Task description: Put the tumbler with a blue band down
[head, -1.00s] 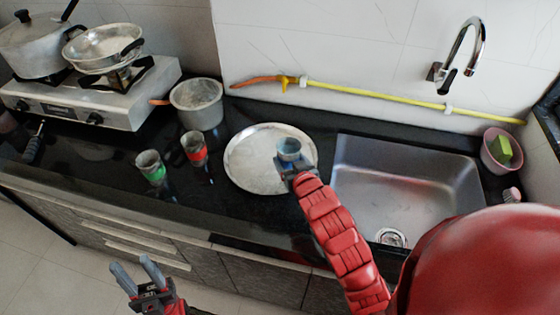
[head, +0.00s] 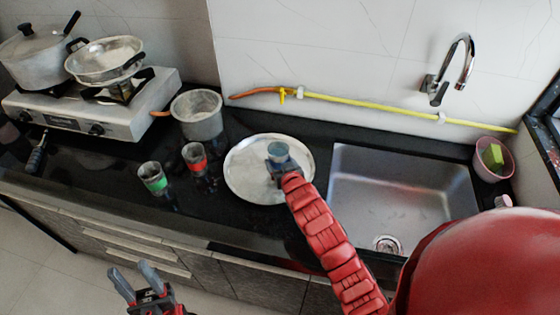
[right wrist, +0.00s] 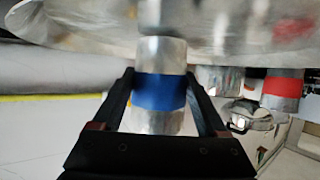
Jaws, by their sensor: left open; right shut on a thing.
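The tumbler with a blue band (head: 279,153) is in my right gripper (head: 278,167), over the round metal tray (head: 245,175). In the right wrist view the tumbler (right wrist: 160,122) is silvery with a wide blue band, and the fingers close on it around the band. That view appears upside down; the tumbler's end meets the tray's edge (right wrist: 90,30) in the picture, but I cannot tell whether they touch. My left gripper (head: 132,280) is open and empty, in front of the counter at the bottom left.
A green-banded tumbler (head: 153,179) and a red-banded tumbler (head: 195,158) stand left of the tray. A metal pot (head: 199,118) is behind them, beside the stove (head: 120,115). The sink (head: 400,200) lies right of the tray. Bare tray shows around the held tumbler.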

